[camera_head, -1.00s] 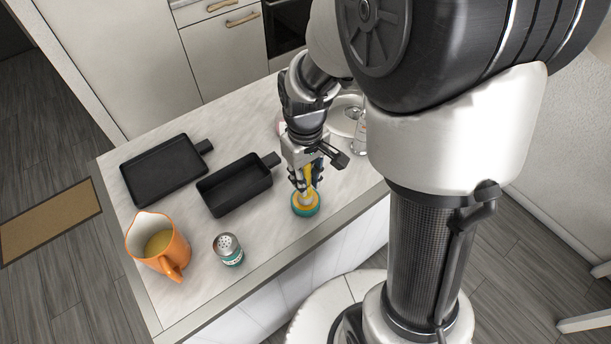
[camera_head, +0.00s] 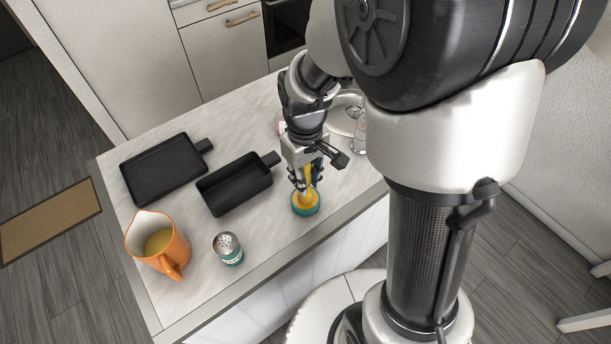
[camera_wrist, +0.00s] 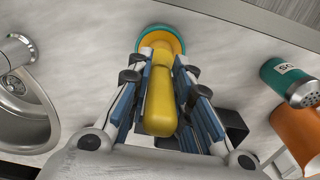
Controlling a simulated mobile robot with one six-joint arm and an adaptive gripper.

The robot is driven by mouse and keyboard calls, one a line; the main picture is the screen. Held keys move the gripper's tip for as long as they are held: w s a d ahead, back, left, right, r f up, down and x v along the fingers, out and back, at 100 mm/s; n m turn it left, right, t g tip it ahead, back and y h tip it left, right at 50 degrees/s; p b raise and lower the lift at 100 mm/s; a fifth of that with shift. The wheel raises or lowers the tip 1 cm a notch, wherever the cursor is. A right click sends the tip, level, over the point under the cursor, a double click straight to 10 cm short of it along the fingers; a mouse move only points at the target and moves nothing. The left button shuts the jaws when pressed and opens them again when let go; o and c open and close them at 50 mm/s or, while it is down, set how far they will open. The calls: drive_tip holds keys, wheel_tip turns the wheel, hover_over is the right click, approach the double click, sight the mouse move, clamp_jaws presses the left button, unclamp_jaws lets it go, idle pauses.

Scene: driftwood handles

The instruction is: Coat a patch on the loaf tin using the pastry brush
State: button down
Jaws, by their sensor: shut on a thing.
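The loaf tin (camera_head: 212,203) is a black, deep rectangular pan with a short handle, on the counter left of my gripper. My gripper (camera_head: 306,178) is shut on the yellow handle of the pastry brush. In the wrist view the brush (camera_wrist: 160,105) lies between the blue-padded fingers. Its lower end is over or in a round teal dish (camera_head: 306,212) with a yellow-orange inside; the bristles are hidden. The dish also shows in the wrist view (camera_wrist: 178,40).
A shallow black tray (camera_head: 165,172) lies left of the loaf tin. An orange jug (camera_head: 165,255) with yellow liquid and a teal-labelled shaker (camera_head: 228,249) stand at the front left. A sink (camera_wrist: 20,105) is on the other side of my gripper. Bare counter separates the tin and dish.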

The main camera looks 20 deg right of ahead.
wheel_tip(320, 180, up, 7)
drive_tip(key=p, duration=0.6)
idle(0.4)
idle(0.4)
